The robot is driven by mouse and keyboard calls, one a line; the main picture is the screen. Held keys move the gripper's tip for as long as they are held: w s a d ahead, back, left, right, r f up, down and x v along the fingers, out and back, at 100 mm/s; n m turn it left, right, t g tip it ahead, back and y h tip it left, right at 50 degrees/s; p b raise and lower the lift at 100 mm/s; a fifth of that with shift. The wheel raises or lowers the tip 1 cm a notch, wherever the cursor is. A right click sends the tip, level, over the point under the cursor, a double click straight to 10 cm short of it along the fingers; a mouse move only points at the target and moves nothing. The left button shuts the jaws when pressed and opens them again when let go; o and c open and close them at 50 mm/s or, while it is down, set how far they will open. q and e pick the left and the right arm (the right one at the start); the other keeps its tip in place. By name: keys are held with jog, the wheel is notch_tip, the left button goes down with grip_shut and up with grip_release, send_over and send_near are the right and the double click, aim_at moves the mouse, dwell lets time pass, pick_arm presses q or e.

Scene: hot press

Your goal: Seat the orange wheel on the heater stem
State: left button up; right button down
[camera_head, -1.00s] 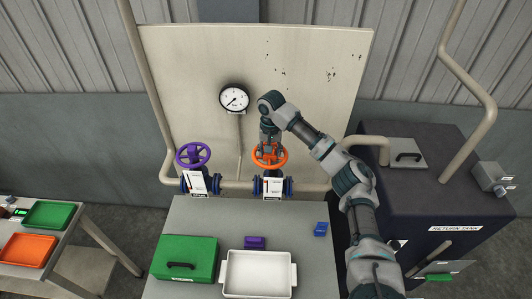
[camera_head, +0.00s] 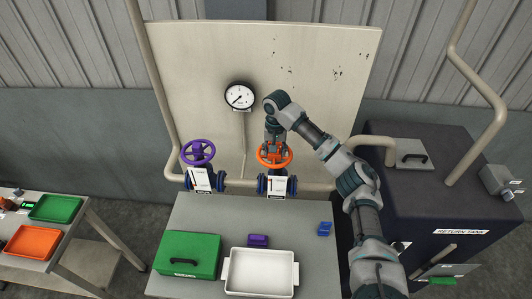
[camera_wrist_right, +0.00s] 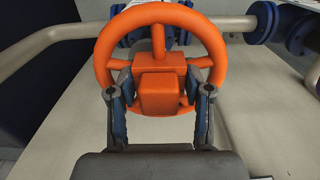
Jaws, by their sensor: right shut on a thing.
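The orange wheel (camera_head: 287,160) is at the right valve on the pipe in front of the beige panel. My right gripper (camera_head: 273,147) comes from above and is shut on its raised hub block. In the right wrist view, the orange wheel (camera_wrist_right: 216,40) faces me, with the block between the two fingers of my right gripper (camera_wrist_right: 160,92). The stem is hidden behind the wheel and gripper, so I cannot tell whether the wheel sits fully on it. A white tag (camera_head: 277,186) hangs at this valve. My left gripper is not in view.
A purple wheel (camera_head: 198,153) tops the left valve. A gauge (camera_head: 240,97) is on the panel. The table holds a green box (camera_head: 188,256), a white tray (camera_head: 228,272) and small purple (camera_head: 258,240) and blue (camera_head: 324,229) blocks. The return tank (camera_head: 440,210) stands right.

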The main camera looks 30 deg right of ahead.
aim_at(282, 161)
jog(key=d, duration=0.1)
jog(key=d+f, duration=0.1)
jog(key=d, duration=0.1)
jog(key=shift+d, duration=0.1)
jog(key=shift+a, duration=0.2)
jog(key=shift+a+f, duration=0.1)
jog(key=shift+a, duration=0.35)
jog(key=shift+d, duration=0.45)
jog(key=shift+d+f, duration=0.1)
jog(key=shift+d, duration=0.05)
jog(key=shift+a+f, duration=0.2)
jog(key=shift+f, duration=0.4)
jog(key=shift+c, duration=2)
grip_release()
jog(key=shift+s+d, duration=0.1)
jog(key=shift+d, duration=0.05)
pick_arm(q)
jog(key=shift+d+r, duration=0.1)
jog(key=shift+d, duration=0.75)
pick_arm(e)
jog(key=shift+d, duration=0.1)
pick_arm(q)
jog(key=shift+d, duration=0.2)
